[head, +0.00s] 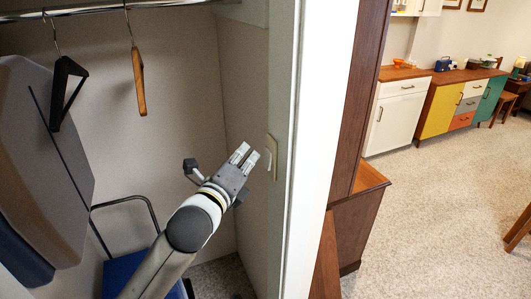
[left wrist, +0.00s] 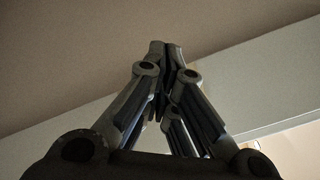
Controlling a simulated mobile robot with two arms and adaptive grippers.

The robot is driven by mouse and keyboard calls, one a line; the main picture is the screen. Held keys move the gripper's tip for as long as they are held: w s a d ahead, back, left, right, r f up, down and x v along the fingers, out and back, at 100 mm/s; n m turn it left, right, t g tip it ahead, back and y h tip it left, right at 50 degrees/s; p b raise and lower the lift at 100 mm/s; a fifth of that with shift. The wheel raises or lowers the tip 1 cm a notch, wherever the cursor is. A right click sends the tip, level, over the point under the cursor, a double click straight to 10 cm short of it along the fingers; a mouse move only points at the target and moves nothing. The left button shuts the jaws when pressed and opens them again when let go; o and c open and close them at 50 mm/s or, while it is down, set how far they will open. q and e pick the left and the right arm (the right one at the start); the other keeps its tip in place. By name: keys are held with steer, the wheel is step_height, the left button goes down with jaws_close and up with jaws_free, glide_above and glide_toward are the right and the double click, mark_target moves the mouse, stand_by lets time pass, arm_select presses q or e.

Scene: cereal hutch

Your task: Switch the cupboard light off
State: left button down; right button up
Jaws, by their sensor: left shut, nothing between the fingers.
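The light switch (head: 271,157) is a cream plate with a small white rocker on the cupboard's right inner wall, near the door frame. My left gripper (head: 248,153) is inside the cupboard, shut and empty, with its fingertips just left of the switch plate. I cannot tell whether the fingertips touch it. In the left wrist view the closed fingers (left wrist: 157,50) point up at a plain wall, and no switch shows there. My right gripper is in neither view.
A wooden hanger (head: 138,82) and a dark hanger (head: 62,90) hang from the rail (head: 100,9). A blue chair or cart (head: 128,272) stands below. The white door frame (head: 317,150) is close on the right. Open floor lies beyond it.

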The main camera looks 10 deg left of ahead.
arm_select(q)
steer(key=shift+a, duration=0.1)
steer(key=shift+s+a+f, duration=0.15)
steer(key=shift+s+a, duration=0.55)
steer(key=shift+a, duration=0.3)
steer(key=shift+s+a+f, duration=0.15)
steer(key=shift+s+a, duration=0.55)
steer(key=shift+a, duration=0.3)
